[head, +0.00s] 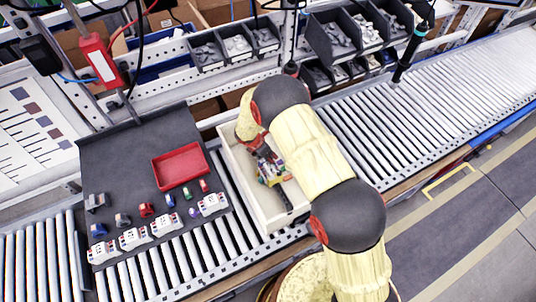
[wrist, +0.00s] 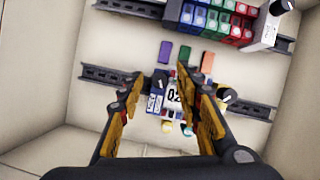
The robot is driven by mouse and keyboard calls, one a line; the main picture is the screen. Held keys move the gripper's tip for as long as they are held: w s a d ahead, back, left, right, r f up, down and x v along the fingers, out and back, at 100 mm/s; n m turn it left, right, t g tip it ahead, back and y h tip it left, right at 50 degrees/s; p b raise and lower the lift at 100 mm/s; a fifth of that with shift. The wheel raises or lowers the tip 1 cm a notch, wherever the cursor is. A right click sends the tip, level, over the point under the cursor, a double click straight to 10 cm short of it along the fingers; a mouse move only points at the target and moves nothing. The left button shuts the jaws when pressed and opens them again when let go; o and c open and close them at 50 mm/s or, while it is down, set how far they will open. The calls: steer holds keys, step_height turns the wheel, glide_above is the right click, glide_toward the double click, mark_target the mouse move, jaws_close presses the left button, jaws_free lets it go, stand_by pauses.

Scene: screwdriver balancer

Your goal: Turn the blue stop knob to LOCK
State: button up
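My gripper (wrist: 172,78) is open, with its two yellow fingers wide apart in the wrist view. In the head view my gripper (head: 268,168) reaches down into a cream crate (head: 227,160). Between and beyond the fingers is a small white-and-dark module (wrist: 173,95) marked with a Q. A blue part with a white label (wrist: 155,103) sits beside the left finger. I cannot make out a blue stop knob or a LOCK mark. A dark hanging tool (head: 404,62) with a teal-blue ring (head: 421,29) hangs over the rollers at upper right, away from my gripper.
Dark rails (wrist: 110,75) and coloured terminal blocks (wrist: 218,20) line the crate. A grey mat (head: 120,160) left of it holds a red tray (head: 180,167) and several small parts. Dark bins (head: 340,35) stand behind. The right roller conveyor (head: 450,90) is mostly clear.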

jaws_close()
stand_by(0.5)
